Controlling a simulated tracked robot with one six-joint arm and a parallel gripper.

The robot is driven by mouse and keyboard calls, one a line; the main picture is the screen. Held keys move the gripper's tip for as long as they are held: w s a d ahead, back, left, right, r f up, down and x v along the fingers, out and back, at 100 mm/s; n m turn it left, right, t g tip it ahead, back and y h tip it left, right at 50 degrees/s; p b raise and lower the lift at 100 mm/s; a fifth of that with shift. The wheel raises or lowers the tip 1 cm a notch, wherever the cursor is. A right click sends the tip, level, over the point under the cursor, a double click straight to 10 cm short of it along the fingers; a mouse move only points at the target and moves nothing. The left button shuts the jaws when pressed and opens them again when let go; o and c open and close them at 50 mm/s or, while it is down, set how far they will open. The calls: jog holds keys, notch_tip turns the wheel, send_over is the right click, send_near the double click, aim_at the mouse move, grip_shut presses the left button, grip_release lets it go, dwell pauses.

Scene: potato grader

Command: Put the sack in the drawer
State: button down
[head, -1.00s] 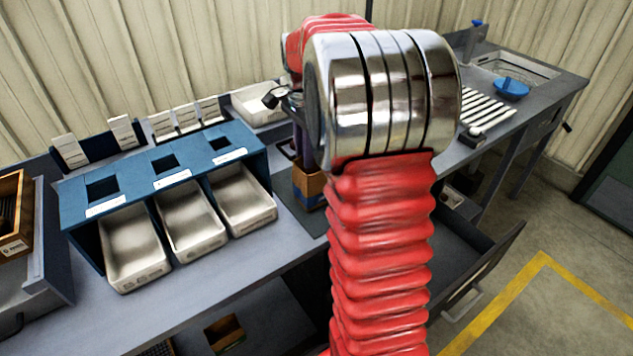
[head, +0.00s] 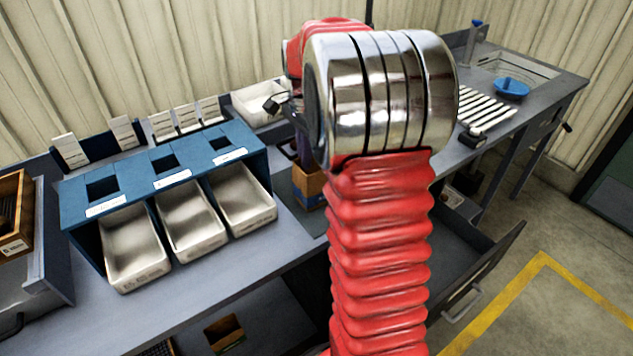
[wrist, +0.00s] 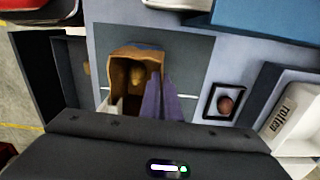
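The open brown paper sack (wrist: 118,78) stands upright on a dark mat, with a potato showing inside it in the wrist view. In the head view the sack (head: 308,188) is partly hidden behind my arm. In the head view my gripper (head: 306,152) points down at the sack. The drawer (head: 490,262) is pulled open at the bench front, right of my arm; it also shows at the left in the wrist view (wrist: 37,75).
A blue rack (head: 165,165) with white bins stands left of the sack. A small dark tray (wrist: 224,101) with a round brown item lies right of the mat. A blue dish (head: 510,87) and white rollers (head: 487,108) are at the bench's far right.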

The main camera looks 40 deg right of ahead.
jog(key=shift+r, duration=0.15)
jog(key=shift+r, duration=3.35)
